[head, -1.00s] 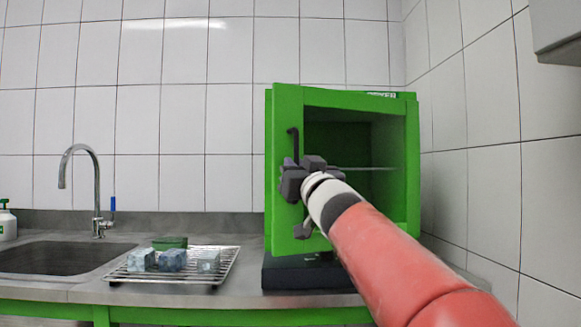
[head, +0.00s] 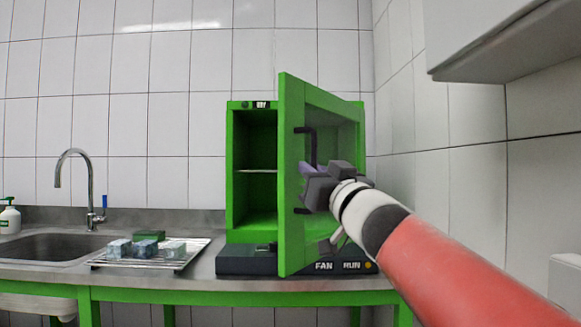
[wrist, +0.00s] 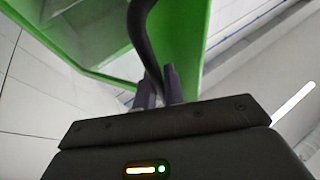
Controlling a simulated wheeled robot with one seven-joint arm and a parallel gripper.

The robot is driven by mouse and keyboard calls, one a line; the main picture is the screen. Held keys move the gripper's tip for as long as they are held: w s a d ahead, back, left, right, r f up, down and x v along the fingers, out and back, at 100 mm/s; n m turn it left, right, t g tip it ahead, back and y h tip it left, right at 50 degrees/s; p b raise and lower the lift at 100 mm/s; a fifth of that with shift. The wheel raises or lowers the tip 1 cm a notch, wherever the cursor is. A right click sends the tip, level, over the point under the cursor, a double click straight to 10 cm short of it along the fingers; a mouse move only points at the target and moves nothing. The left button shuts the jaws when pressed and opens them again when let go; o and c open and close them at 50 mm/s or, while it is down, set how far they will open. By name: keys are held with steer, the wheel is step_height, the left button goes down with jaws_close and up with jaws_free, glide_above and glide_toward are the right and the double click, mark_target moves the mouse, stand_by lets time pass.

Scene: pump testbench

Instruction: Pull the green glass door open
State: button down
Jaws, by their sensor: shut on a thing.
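The green glass door (head: 290,190) of the green cabinet (head: 232,165) stands partly open, swung out toward me. Its free edge is on the left, and the cabinet's inside shows to the left of it. The door has a dark bar handle (head: 311,147). My gripper (head: 308,176) is at the handle and shut on it. In the wrist view, the dark handle (wrist: 146,45) runs down between the two purple-grey fingers of my gripper (wrist: 158,88), with the green door frame (wrist: 185,45) behind. The fingers partly hide the handle there.
The cabinet stands on a dark base (head: 235,262) marked FAN and RUN on a grey counter. To the left are a wire rack (head: 185,262) with several small blocks, and a sink (head: 50,247) with a tap. A wall cupboard (head: 510,40) hangs at upper right.

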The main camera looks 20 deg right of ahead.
steer(key=s+d+n+y+p, duration=0.1)
steer(key=s+d+y, duration=0.2)
steer(key=s+d, duration=0.3)
steer(key=shift+s+d+n+g+p, duration=0.3)
steer(key=shift+d+p, duration=0.05)
steer(key=shift+d, duration=1.05)
steer(key=shift+r, duration=0.1)
steer(key=c, duration=1.5)
jaws_free()
steer(key=v, duration=0.7)
steer(key=shift+s+d+b, duration=0.15)
steer(key=shift+s+b, duration=0.2)
